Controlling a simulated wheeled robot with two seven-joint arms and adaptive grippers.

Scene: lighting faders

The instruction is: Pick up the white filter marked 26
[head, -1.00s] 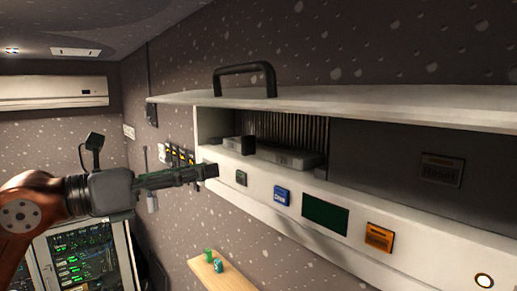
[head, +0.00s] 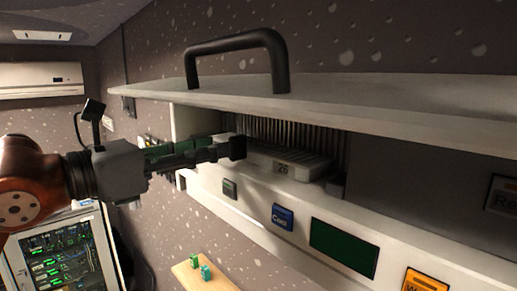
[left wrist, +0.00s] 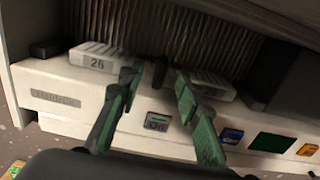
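The white ribbed filter marked 26 (left wrist: 96,57) lies in the left part of the shelf opening in the left wrist view, left of my left gripper (left wrist: 157,82). A second whitish filter (left wrist: 211,83) lies to the right, partly covered by the right finger, which hides its front. In the head view a pale filter (head: 305,167) shows a label that looks like 26; I cannot tell which of the two it is. My left gripper (head: 238,148) is open and empty, its fingers apart at the opening, covering the area left of that filter. My right gripper is in neither view.
A white cabinet with a lid (head: 400,104) and black handle (head: 237,50) overhangs the opening. Dark vertical fins (left wrist: 180,40) stand behind the filters. The front carries an On button (left wrist: 157,122), a blue button (head: 282,217) and a green panel (head: 343,247).

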